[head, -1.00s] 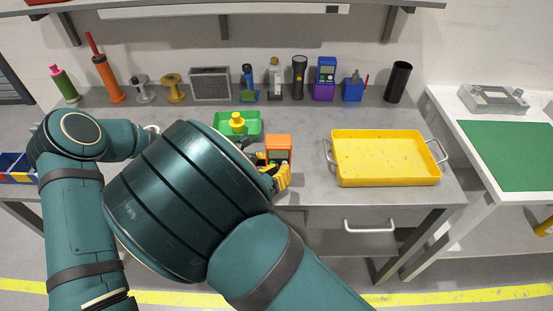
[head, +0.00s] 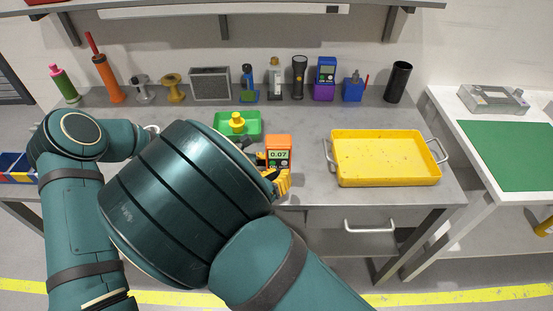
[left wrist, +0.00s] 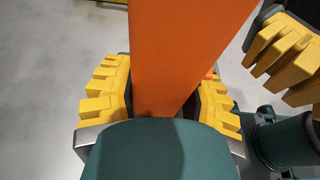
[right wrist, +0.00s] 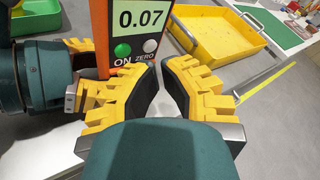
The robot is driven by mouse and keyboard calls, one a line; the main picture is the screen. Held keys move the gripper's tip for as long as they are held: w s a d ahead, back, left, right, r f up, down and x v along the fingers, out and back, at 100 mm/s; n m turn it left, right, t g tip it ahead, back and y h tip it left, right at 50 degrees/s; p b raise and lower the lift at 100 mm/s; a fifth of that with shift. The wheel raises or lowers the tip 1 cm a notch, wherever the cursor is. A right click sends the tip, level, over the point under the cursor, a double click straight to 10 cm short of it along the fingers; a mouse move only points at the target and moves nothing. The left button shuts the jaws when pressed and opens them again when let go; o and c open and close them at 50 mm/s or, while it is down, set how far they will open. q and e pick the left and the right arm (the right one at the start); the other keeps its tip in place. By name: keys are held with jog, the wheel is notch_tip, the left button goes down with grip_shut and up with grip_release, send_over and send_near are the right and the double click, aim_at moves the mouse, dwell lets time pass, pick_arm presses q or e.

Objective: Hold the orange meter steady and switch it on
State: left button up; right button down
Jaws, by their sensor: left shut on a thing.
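The orange meter (head: 278,141) stands upright on the grey bench, and its lit display reads 0.07. In the right wrist view the meter (right wrist: 101,40) shows a green ON button (right wrist: 122,50) and a pale ZERO button (right wrist: 149,46). My left gripper (left wrist: 165,100) is shut on the meter, with yellow fingers on both sides of it; in the head view my right arm mostly hides it. My right gripper (right wrist: 165,75) is in front of the meter, just below the buttons and apart from them. Its fingertips are nearly together with nothing between them.
A green tray (head: 222,128) with a yellow piece stands behind left of the meter. A yellow tray (head: 385,181) with handles sits to the right. Several tools and spools line the back of the bench. Bare bench shows between the meter and the yellow tray.

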jog(key=shift+s, duration=2.9)
pick_arm(q)
jog(key=o, duration=0.9)
jog(key=shift+o, duration=0.2)
jog(key=shift+a, duration=0.1)
